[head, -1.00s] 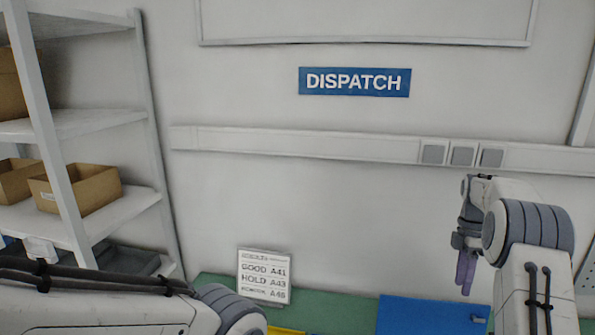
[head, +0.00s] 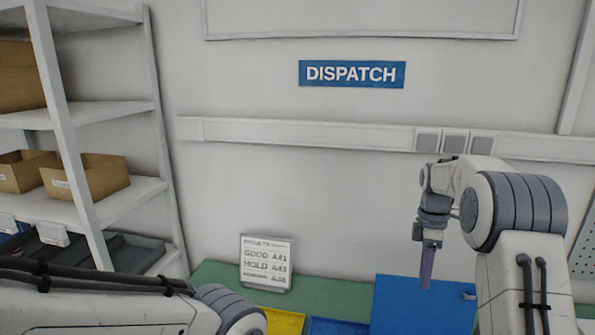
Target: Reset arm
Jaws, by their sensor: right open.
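My right gripper (head: 428,264) hangs at the end of the right arm (head: 513,215) on the right side of the head view. My left arm (head: 110,305) comes in along the lower left edge. The left gripper is out of the picture.
A green bench top (head: 215,275) runs along the wall, with a results sign (head: 267,262), a yellow tray (head: 284,320) and a blue panel (head: 420,306). A shelf rack (head: 122,204) with cardboard boxes (head: 100,176) stands at left. The wall carries a DISPATCH sign (head: 352,74).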

